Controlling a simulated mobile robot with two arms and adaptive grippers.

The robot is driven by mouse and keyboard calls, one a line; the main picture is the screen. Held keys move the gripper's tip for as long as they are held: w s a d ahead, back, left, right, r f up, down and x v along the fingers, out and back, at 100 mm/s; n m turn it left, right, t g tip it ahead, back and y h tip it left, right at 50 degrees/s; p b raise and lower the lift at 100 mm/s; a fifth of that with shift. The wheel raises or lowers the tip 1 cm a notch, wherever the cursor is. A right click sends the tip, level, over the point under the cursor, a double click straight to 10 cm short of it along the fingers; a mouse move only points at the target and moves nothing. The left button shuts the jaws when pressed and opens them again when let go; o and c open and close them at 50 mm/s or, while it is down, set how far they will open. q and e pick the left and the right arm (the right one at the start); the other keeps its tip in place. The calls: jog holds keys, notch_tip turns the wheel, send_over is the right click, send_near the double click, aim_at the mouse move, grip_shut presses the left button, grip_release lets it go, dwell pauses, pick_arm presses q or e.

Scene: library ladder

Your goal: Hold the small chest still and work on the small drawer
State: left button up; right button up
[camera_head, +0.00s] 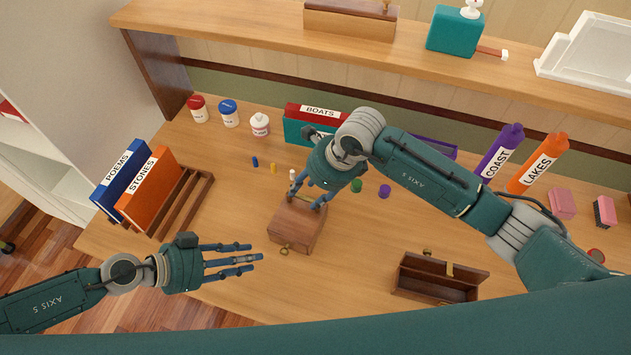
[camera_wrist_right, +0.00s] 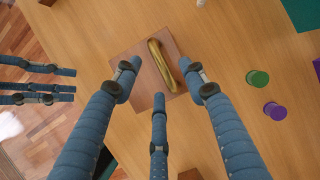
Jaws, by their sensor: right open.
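The small chest (camera_head: 297,228) is a brown wooden box on the desk with a brass handle on top. In the right wrist view its top (camera_wrist_right: 141,92) and the brass handle (camera_wrist_right: 160,64) show between my fingers. The small drawer's front with a round brass knob (camera_head: 284,249) faces the near side and looks shut. My right gripper (camera_head: 307,202) is open over the chest top, fingertips spread around the handle; contact cannot be told. My left gripper (camera_head: 254,257) is open and empty, fingers straight, left of and near the chest front. Its fingers also show in the right wrist view (camera_wrist_right: 72,81).
An open wooden box (camera_head: 435,290) stands to the right. A rack (camera_head: 185,205) holds two books at left. Small colored pegs, several bottles and a BOATS book (camera_head: 318,112) stand behind the chest. A raised shelf (camera_head: 230,25) spans the back. Desk between chest and open box is clear.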

aim_at(303, 198)
jog(key=shift+x, duration=1.8)
